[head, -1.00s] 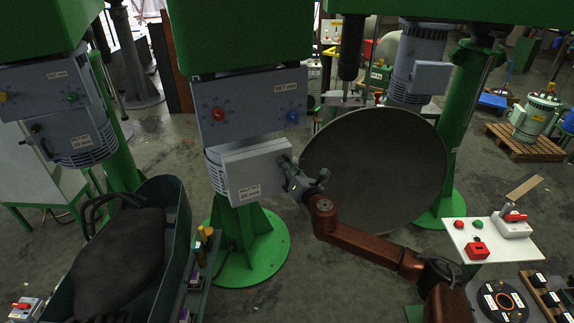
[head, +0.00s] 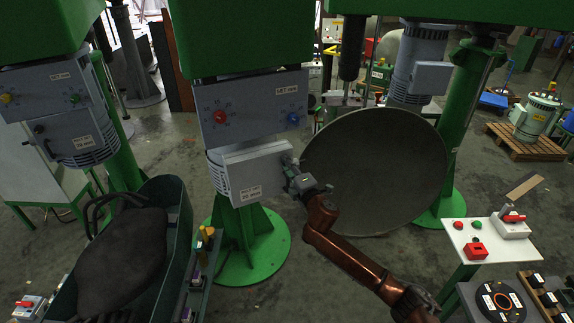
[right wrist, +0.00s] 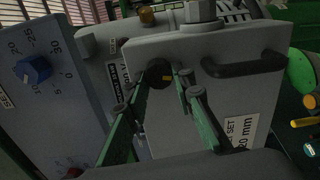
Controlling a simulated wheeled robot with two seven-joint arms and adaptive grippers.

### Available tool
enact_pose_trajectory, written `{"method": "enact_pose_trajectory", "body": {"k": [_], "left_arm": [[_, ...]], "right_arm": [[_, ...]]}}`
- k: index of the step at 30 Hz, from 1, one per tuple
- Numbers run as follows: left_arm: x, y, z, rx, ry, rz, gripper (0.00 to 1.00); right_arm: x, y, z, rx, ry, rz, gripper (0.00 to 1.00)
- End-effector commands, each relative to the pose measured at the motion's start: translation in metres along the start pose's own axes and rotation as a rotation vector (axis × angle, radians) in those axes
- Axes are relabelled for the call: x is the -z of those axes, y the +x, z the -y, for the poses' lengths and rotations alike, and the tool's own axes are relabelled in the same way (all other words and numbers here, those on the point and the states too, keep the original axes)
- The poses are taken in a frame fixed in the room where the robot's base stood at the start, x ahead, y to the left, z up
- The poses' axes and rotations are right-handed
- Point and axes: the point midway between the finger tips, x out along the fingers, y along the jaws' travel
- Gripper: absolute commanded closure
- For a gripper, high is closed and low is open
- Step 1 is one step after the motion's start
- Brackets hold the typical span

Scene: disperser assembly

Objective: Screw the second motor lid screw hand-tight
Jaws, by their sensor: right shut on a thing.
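The grey motor lid (head: 262,170) is the box front of the middle mixer's motor. It also shows in the right wrist view (right wrist: 225,95), with a black handle (right wrist: 243,65) on it. A dark round screw head (right wrist: 158,72) with a small yellow mark sits at the lid's upper left in that view. My right gripper (head: 291,166) is at the lid's right edge in the head view. In the right wrist view its green fingers (right wrist: 169,78) are shut on the screw head. The screw's shank is hidden. My left gripper is in neither view.
A control panel with a red knob (head: 220,117) and a blue knob (head: 293,118) is just above the lid. A green bin (head: 180,215) with a dark sack is at lower left.

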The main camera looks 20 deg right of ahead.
Motion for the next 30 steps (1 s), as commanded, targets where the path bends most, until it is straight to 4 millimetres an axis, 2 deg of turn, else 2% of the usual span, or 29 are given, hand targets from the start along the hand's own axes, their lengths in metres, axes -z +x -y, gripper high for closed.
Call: {"method": "enact_pose_trajectory", "body": {"k": [18,30], "left_arm": [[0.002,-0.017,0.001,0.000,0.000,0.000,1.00],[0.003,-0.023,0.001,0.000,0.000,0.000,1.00]], "right_arm": [[-0.001,0.000,-0.002,0.002,0.553,0.002,1.00],[-0.002,0.000,-0.002,0.001,0.736,0.002,1.00]]}}
